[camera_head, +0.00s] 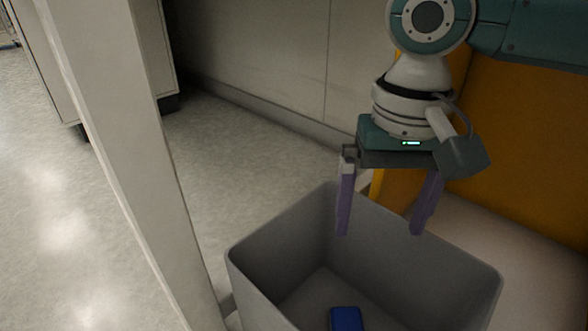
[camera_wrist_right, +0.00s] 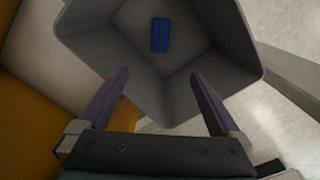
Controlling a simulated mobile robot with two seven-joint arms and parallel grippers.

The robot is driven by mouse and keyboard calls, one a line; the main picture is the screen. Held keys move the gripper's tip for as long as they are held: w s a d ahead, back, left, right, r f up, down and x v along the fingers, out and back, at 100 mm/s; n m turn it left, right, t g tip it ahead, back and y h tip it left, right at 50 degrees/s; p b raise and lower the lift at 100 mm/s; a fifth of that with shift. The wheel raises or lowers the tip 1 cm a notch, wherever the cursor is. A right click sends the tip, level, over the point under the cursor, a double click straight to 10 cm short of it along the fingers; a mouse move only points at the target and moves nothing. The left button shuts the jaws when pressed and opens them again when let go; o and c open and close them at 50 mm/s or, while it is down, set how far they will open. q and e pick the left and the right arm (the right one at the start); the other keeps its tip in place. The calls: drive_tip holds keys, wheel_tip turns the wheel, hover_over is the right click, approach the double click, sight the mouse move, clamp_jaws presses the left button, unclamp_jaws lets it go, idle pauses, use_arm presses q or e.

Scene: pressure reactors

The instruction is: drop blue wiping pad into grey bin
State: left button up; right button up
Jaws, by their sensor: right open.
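The blue wiping pad (camera_head: 346,318) lies flat on the floor of the grey bin (camera_head: 420,253). In the right wrist view the pad (camera_wrist_right: 160,35) also shows inside the bin (camera_wrist_right: 243,45), apart from the bin's walls. My right gripper (camera_head: 382,230) is open and empty, with its purple fingers spread above the bin's opening, well above the pad. The fingers of my right gripper (camera_wrist_right: 160,100) also show in the wrist view with nothing between them. The bin's near part is cut off in the head view. My left gripper is not in view.
A pale upright post (camera_head: 110,130) stands left of the bin. An orange panel (camera_head: 530,150) is behind and right of my right arm. Pale cabinets (camera_head: 270,50) line the back. Open floor (camera_head: 50,220) lies at the left.

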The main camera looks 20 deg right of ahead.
wheel_tip(320, 180, up, 10)
drive_tip(key=p, duration=0.8)
